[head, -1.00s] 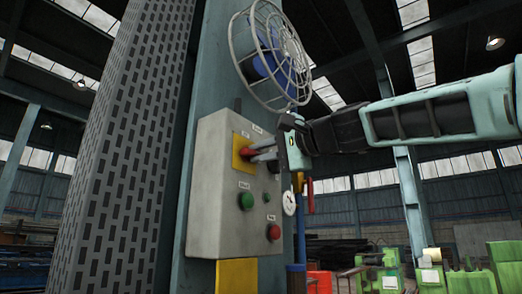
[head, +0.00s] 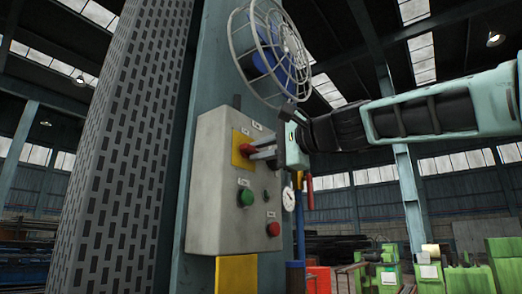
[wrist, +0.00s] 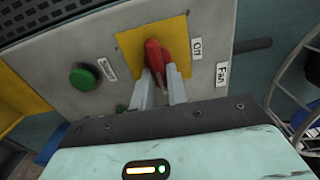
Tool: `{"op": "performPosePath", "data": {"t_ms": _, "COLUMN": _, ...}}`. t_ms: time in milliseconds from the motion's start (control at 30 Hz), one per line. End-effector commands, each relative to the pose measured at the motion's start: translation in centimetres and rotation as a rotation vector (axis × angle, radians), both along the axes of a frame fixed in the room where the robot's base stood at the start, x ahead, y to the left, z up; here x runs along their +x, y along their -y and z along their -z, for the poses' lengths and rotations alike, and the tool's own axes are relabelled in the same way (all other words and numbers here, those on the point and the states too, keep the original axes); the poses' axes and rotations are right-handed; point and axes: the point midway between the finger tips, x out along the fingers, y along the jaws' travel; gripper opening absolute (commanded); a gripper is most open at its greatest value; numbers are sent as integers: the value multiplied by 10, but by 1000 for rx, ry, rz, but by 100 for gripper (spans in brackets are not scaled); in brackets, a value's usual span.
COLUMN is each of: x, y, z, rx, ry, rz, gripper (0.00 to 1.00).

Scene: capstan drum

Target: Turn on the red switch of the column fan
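The red switch (head: 243,149) is a lever handle on a yellow plate (head: 238,161) at the upper part of a grey control box. In the wrist view, the red switch (wrist: 154,52) stands beside a label reading "Off", with a "Fan" label further right. My gripper (head: 258,150) reaches in from the right at the switch. In the wrist view, the two grey fingers of my gripper (wrist: 160,75) lie close on either side of the handle's near end. They appear shut on it, though the contact itself is partly hidden.
The grey box (head: 212,190) also carries a green button (head: 246,198), a red button (head: 273,229) and a small black knob. The caged fan (head: 268,52) hangs on the column just above my gripper. A perforated column (head: 115,150) stands at the left.

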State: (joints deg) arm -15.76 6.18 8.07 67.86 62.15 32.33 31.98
Motion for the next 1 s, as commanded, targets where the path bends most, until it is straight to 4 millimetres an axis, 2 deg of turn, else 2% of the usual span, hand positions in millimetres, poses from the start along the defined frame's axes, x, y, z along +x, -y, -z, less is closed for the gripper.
{"op": "performPosePath", "data": {"t_ms": 33, "x": 1, "y": 1, "z": 1, "rx": 0, "ry": -1, "rz": 2, "gripper": 30}}
{"op": "performPosePath", "data": {"t_ms": 67, "x": 1, "y": 1, "z": 1, "rx": -1, "ry": -1, "rz": 2, "gripper": 35}}
{"op": "performPosePath", "data": {"t_ms": 333, "x": 0, "y": 0, "z": 0, "rx": -1, "ry": 1, "rz": 0, "gripper": 35}}
{"op": "performPosePath", "data": {"t_ms": 467, "x": -5, "y": 7, "z": 2, "rx": -1, "ry": 2, "rz": 0, "gripper": 35}}
{"op": "performPosePath", "data": {"t_ms": 667, "x": -27, "y": 35, "z": 5, "rx": -1, "ry": 4, "rz": 3, "gripper": 35}}
{"op": "performPosePath", "data": {"t_ms": 1000, "x": -76, "y": 98, "z": 4, "rx": 0, "ry": 3, "rz": 5, "gripper": 35}}
